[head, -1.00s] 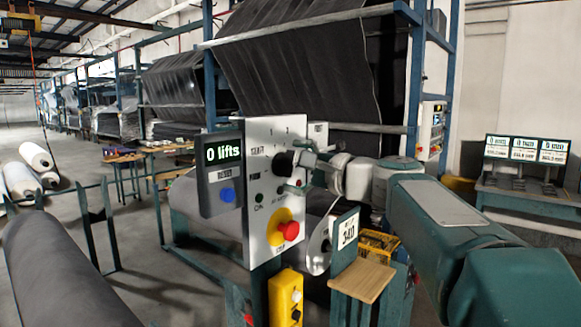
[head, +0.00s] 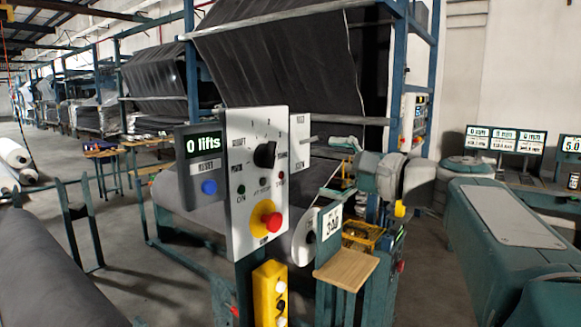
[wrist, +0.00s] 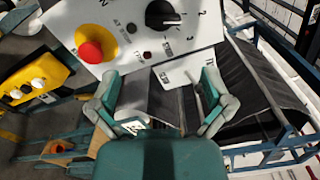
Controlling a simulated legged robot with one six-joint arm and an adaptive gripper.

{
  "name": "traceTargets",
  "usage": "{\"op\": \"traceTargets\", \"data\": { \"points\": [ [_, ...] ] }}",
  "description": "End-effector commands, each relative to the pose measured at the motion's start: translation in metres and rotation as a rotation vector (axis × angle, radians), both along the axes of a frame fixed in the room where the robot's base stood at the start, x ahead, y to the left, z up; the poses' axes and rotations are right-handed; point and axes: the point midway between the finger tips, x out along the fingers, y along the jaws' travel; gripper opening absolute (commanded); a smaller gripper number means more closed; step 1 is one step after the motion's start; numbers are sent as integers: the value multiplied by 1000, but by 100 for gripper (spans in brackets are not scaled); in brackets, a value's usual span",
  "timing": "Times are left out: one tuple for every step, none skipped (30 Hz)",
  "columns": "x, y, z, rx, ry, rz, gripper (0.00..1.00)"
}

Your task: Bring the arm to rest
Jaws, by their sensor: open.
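My gripper (head: 342,160) is to the right of the control panel (head: 240,190) in the head view, apart from its black dial (head: 265,154). The fingers are partly lost against the dark rolls there. In the wrist view my gripper (wrist: 160,98) has its two green and grey fingers spread wide with nothing between them. The panel (wrist: 125,50) fills the top of that view, beyond the fingers, with the black dial (wrist: 162,14) and a red button (wrist: 91,51). My arm runs in from the right of the head view.
A yellow switch box (head: 270,293) is below. A wooden shelf (head: 346,270) and a yellow basket (head: 360,236) are below my gripper. Blue racks with dark rolls stand behind; floor shows at left.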

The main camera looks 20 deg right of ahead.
Motion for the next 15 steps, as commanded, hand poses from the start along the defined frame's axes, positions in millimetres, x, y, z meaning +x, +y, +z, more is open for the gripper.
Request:
{"op": "traceTargets", "data": {
  "points": [
    [0, 0, 0, 0, 0, 0, 100],
    [0, 0, 0, 0, 0, 0, 100],
    [0, 0, 0, 0, 0, 0, 100],
    [0, 1, 0, -2, 1, 1, 100],
    [0, 2, -2, -8, 5, 2, 100],
    [-1, 6, -7, -25, 14, 7, 100],
    [-3, 11, -12, -45, 25, 11, 100],
    [-5, 17, -20, -75, 40, 18, 100],
    [-8, 28, -33, -125, 66, 29, 100],
    [-12, 36, -45, -172, 88, 39, 100],
    [-17, 45, -58, -225, 110, 52, 100],
    [-25, 56, -76, -301, 140, 70, 100],
    [-31, 63, -90, -361, 160, 86, 100],
    [-37, 70, -104, -421, 178, 101, 100],
    [-47, 78, -122, -502, 199, 124, 100]
  ]
}}
